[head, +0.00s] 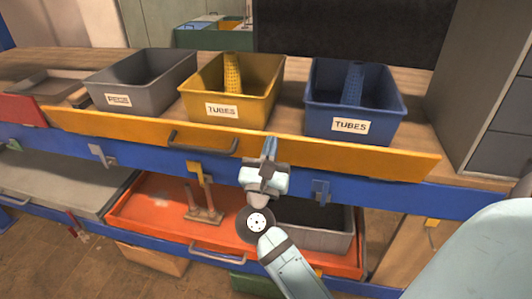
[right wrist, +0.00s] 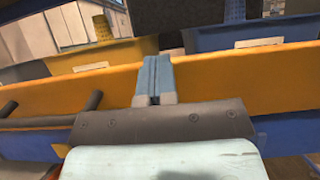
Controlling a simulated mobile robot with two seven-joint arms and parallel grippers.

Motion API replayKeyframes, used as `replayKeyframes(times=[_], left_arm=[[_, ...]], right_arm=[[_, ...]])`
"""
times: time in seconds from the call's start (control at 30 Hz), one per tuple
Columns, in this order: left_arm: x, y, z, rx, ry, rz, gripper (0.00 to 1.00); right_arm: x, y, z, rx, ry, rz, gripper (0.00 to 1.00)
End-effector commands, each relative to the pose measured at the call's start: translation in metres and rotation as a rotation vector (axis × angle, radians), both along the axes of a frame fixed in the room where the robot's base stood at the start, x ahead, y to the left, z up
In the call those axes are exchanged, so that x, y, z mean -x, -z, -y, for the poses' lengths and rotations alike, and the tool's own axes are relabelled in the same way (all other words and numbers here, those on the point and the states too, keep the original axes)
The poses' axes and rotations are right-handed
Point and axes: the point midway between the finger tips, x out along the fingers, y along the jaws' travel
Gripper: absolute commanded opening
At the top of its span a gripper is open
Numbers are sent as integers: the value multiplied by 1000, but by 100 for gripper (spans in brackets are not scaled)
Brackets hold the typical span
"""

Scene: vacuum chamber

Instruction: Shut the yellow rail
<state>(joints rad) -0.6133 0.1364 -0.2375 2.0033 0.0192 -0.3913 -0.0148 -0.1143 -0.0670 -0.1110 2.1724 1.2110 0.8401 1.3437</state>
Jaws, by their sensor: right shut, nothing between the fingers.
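The yellow rail (head: 330,157) is a long board running across the front of the upper wooden shelf, with a dark bar handle (head: 203,142) left of its middle. It also shows in the right wrist view (right wrist: 220,86), with the handle (right wrist: 60,121) at left. My right gripper (head: 270,146) is shut and empty, its fingertips at the rail's front face, right of the handle. In the right wrist view the closed blue-grey fingers (right wrist: 155,76) overlap the rail; I cannot tell whether they touch it. My left gripper is not in view.
Behind the rail stand a grey bin (head: 148,85), a yellow bin (head: 255,100) and a blue bin (head: 380,110). Below are a blue beam (head: 400,197) and an orange tray (head: 150,215). A grey cabinet (head: 480,80) stands at the right.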

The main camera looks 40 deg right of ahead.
Motion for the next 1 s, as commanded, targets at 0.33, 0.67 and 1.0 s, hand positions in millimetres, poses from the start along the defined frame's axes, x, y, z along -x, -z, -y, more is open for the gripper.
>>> replayKeyframes(times=[0.33, 0.67, 1.0], left_arm=[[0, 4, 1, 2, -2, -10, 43], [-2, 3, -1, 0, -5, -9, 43], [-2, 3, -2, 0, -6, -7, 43]], right_arm=[[-16, -14, 21, 0, 0, 3, 0], [-24, -19, 31, 2, 0, 4, 0], [-25, -22, 34, 4, 3, 7, 0]])
